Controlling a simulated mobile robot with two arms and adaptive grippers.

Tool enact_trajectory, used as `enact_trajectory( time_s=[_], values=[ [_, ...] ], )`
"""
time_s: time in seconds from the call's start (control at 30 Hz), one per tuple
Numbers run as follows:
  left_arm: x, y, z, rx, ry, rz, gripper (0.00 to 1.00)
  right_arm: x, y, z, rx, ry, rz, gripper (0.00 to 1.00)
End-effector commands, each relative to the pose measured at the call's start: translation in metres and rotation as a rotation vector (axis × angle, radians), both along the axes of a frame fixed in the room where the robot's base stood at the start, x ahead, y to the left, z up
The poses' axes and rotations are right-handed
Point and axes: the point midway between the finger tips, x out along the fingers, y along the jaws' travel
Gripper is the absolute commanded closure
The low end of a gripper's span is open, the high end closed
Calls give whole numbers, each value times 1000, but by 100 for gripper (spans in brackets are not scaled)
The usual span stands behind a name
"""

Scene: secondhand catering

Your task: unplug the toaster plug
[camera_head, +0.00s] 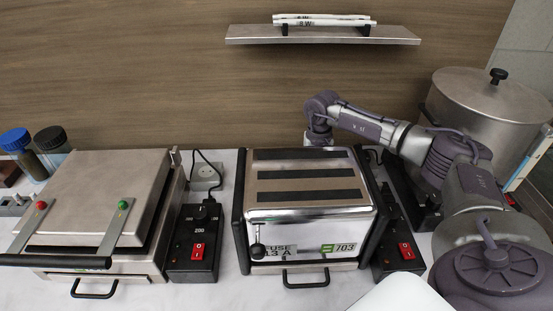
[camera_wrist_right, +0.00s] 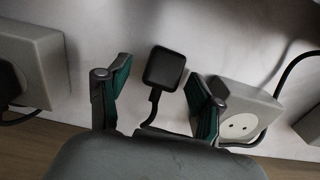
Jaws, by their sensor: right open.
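The toaster (camera_head: 300,224) is a shiny metal box with dark slots on top, in the middle of the head view. My right arm reaches behind it, and the toaster hides the gripper there. In the right wrist view my right gripper (camera_wrist_right: 160,92) is open. A black square plug (camera_wrist_right: 165,67) with a black cable lies between and slightly beyond its fingertips, with gaps on both sides. A white socket box (camera_wrist_right: 249,108) beside the right finger shows a bare round outlet with two holes. The plug is apart from this outlet. My left gripper is out of view.
Another white socket box (camera_wrist_right: 42,66) with a black plug in it stands at the left of the wrist view. A contact grill (camera_head: 95,190) and a black switch box (camera_head: 193,245) stand left of the toaster. A large pot (camera_head: 490,105) is at right, and a shelf (camera_head: 322,35) hangs above.

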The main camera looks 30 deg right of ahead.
Motion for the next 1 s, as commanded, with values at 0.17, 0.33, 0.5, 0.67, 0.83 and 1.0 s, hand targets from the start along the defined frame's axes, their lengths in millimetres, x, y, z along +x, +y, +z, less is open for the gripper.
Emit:
enact_trajectory(
  time_s=[0.17,0.33,0.5,0.67,0.83,1.0],
  values=[
    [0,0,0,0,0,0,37,1,0,20,0,-5,0,34],
    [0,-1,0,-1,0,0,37,1,0,57,0,-6,0,34],
    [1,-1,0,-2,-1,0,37,1,0,91,1,-6,0,34],
    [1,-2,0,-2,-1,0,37,1,0,111,1,-3,0,34],
    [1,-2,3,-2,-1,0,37,0,0,123,0,-1,0,34],
    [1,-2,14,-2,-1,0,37,0,0,136,0,-1,0,34]
  ],
)
